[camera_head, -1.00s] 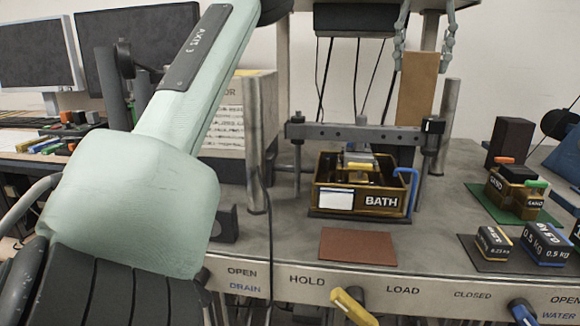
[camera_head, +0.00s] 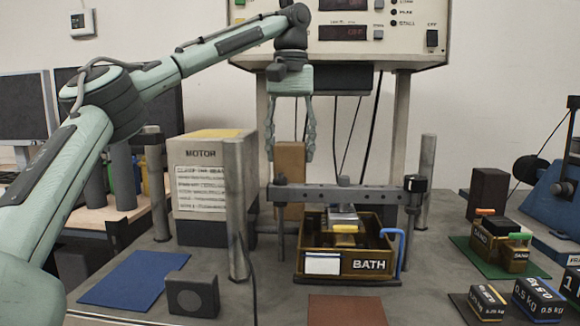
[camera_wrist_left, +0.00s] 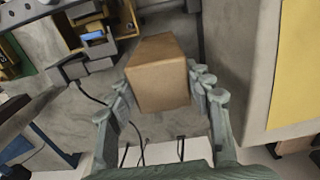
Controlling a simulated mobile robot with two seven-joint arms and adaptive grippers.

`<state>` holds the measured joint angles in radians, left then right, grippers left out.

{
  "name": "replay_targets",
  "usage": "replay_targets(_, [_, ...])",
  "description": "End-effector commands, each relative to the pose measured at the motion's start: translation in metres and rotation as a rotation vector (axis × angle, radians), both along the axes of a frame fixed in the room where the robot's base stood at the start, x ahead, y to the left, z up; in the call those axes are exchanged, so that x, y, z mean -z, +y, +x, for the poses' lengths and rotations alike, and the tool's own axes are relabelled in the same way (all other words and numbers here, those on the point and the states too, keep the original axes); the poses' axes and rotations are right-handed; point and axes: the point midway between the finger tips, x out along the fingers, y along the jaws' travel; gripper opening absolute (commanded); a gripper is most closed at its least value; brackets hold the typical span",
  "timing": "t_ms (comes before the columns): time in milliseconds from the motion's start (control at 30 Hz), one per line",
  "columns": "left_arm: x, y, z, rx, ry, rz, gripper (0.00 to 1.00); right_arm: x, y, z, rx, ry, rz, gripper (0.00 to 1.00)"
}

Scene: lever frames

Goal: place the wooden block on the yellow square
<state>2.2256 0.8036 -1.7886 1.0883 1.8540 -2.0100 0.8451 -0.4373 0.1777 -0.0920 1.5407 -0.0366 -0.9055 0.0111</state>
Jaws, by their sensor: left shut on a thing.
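The wooden block (camera_head: 290,170) is a tall, plain brown block. My left gripper (camera_head: 291,150) is shut on its upper part, fingers pointing down. The block hangs upright behind the metal crossbar, which hides part of it. In the left wrist view the block (camera_wrist_left: 159,75) sits between the two fingers (camera_wrist_left: 160,88). The yellow square (camera_head: 216,133) lies on top of the motor box, left of the block in the head view. It shows as a yellow sheet (camera_wrist_left: 297,70) at the right edge of the wrist view, apart from the block. My right gripper is out of view.
The motor box (camera_head: 205,190) stands behind a metal post (camera_head: 237,210). The crossbar (camera_head: 345,194) spans above the bath tray (camera_head: 318,277). A control panel (camera_head: 350,35) hangs behind my gripper. A blue mat (camera_head: 133,280) lies front left; weights (camera_head: 540,300) stand at the right.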

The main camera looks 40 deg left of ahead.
Motion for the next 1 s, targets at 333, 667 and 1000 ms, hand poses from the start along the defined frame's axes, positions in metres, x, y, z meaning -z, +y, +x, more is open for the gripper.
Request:
replay_targets(333, [0.035, 0.0, 0.0, -0.001, -0.003, -0.001, 0.0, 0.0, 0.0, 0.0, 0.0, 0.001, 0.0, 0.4])
replay_targets(667, [0.037, 0.0, 0.0, -0.001, 0.0, 0.0, 0.56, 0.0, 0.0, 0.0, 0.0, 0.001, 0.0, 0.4])
replay_targets(1000, [0.037, 0.0, 0.0, -0.001, 0.0, 0.0, 0.71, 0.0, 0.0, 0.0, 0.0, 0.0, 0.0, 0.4])
